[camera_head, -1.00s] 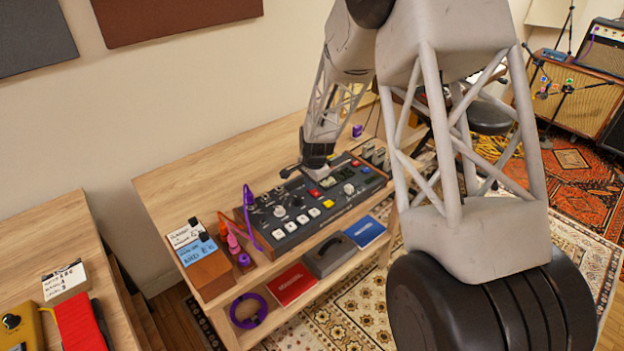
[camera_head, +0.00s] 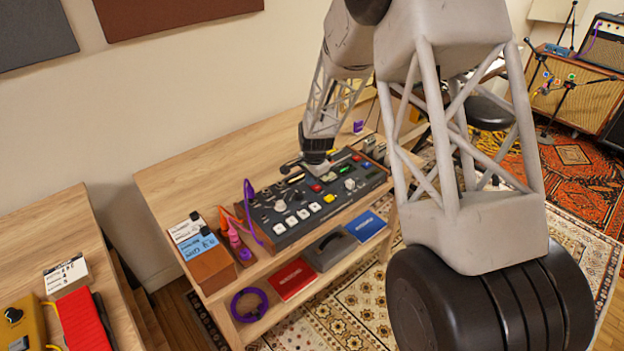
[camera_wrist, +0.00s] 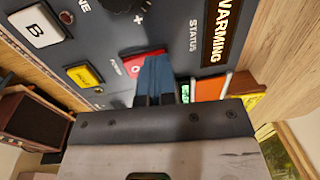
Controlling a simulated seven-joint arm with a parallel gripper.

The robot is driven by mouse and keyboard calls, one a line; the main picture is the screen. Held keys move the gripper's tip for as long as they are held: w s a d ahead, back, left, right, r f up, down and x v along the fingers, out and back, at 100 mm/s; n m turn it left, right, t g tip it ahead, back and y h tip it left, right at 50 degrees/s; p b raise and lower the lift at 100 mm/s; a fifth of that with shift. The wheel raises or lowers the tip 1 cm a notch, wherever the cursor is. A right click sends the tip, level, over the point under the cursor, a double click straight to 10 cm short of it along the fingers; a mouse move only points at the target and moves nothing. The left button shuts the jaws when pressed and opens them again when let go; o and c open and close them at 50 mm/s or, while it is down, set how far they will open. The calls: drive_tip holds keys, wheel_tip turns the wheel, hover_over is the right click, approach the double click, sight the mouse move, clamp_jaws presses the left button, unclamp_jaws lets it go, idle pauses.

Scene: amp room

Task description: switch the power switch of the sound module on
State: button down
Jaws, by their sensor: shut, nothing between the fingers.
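The sound module (camera_head: 285,228) is a dark panel with knobs, white keys and coloured buttons, lying on the wooden desk. In the wrist view its panel (camera_wrist: 105,55) fills the upper part. A red switch (camera_wrist: 131,66) marked POWER shows there, partly covered by my fingers.
A brown box (camera_head: 208,262) with labels and purple and orange cables stand left of the module. A red book (camera_head: 292,279), a grey case (camera_head: 332,249) and a blue book (camera_head: 366,226) lie on the shelf below. The desk behind the module (camera_head: 200,165) is clear.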

drive_tip(key=shift+s+d, duration=0.1)
drive_tip(key=shift+s+d+r, duration=0.3)
drive_tip(key=shift+s+d, duration=0.05)
drive_tip(key=shift+d, duration=0.05)
drive_tip(key=shift+r, duration=0.15)
idle(0.3)
wheel_tip(320, 180, up, 14)
drive_tip(key=w+a, duration=0.1)
drive_tip(key=shift+f, duration=0.2)
idle(0.4)
drive_tip(key=shift+a, duration=0.1)
